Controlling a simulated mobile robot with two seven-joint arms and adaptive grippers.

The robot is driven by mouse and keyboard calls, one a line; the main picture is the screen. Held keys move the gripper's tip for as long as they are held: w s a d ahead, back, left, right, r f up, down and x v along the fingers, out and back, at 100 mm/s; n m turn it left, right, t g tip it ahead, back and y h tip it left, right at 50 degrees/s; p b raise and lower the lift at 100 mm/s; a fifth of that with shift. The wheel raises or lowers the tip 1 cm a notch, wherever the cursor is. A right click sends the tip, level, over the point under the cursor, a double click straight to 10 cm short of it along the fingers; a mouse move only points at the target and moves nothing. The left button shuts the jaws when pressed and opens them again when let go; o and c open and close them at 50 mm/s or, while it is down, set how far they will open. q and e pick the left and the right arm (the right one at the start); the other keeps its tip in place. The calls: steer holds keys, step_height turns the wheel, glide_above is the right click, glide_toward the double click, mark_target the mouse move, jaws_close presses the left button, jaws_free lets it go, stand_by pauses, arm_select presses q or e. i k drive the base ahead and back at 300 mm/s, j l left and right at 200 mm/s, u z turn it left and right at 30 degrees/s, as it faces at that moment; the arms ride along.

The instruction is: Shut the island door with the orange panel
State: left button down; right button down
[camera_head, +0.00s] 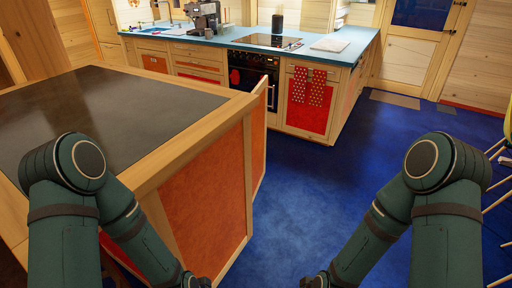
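The kitchen island (95,105) has a dark top in a light wood frame and fills the left of the head view. Its near right side carries a wood-framed orange panel (205,195). At the island's far right corner, a narrow wood-framed door with an orange panel (258,142) stands out past the side, apparently swung open; its hinge is not clear. My two dark green arms reach in from the lower left and lower right. Neither visible arm part touches the door.
Blue floor (330,200) lies open right of the island. A back counter (345,52) holds a coffee machine (205,18), a dark cylinder (277,22) and a cooktop over an oven (253,73). Yellow chair parts (507,120) stand at the right edge.

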mark_target(258, 114)
steer(key=i+l+z, duration=0.2)
steer(key=i, duration=0.15)
steer(key=i+z, duration=0.2)
steer(key=i, duration=0.15)
steer(key=i+l+z, duration=0.2)
steer(key=i, duration=1.25)
steer(key=i+u, duration=0.3)
steer(key=i+l+u, duration=0.3)
steer(key=i, duration=0.2)
steer(key=i+l+u, duration=0.25)
steer(key=i, duration=0.2)
steer(key=j, duration=0.1)
